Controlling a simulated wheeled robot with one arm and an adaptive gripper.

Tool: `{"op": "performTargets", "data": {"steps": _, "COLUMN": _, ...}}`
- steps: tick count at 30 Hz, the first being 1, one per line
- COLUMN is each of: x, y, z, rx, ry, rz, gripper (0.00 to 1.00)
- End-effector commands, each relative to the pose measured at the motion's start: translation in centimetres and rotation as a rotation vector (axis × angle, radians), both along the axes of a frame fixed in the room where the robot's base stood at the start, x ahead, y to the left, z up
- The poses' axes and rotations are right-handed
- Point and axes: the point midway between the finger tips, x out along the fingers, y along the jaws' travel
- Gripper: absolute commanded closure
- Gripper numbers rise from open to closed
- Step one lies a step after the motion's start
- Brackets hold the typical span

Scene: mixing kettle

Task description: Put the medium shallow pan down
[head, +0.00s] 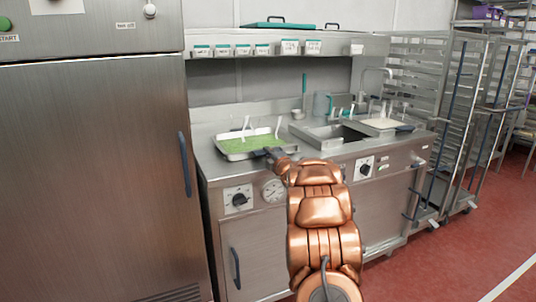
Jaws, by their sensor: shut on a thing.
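The shallow pan (232,157) is a pale rectangular tray with green contents, at the left end of the steel counter in the head view. Two white upright pieces stand in or just behind it. My gripper (272,153) is at the pan's front right corner, shut on its edge. The fingertips are small and dark here, so the exact grip is hard to see. The pan looks level, at or just above the counter top; I cannot tell whether it touches.
A steel sink basin (325,134) lies right of the pan, with another pale-filled tray (384,124) beyond it. A shelf (330,45) with labelled containers hangs above. A tall steel cabinet (95,170) stands close on the left. Wheeled racks (455,120) stand at the right.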

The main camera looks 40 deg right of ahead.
Motion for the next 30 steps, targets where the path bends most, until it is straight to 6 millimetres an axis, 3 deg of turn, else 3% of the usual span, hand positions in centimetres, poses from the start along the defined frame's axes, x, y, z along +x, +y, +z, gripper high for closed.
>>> {"op": "performTargets", "data": {"steps": 10, "x": 0.01, "y": 0.00, "z": 0.12, "rx": -0.004, "ry": -0.006, "rz": 0.000, "gripper": 1.00}}
{"op": "performTargets", "data": {"steps": 11, "x": 0.02, "y": 0.01, "z": 0.11, "rx": -0.004, "ry": -0.004, "rz": 0.001, "gripper": 0.89}}
{"op": "performTargets", "data": {"steps": 12, "x": 0.02, "y": 0.00, "z": 0.14, "rx": -0.004, "ry": -0.004, "rz": 0.001, "gripper": 0.85}}
{"op": "performTargets", "data": {"steps": 18, "x": 0.00, "y": -0.01, "z": 0.03, "rx": -0.003, "ry": -0.002, "rz": 0.000, "gripper": 0.67}}
{"op": "performTargets", "data": {"steps": 30, "x": -0.27, "y": 0.02, "z": 0.16, "rx": -0.001, "ry": 0.000, "rz": -0.001, "gripper": 0.67}}
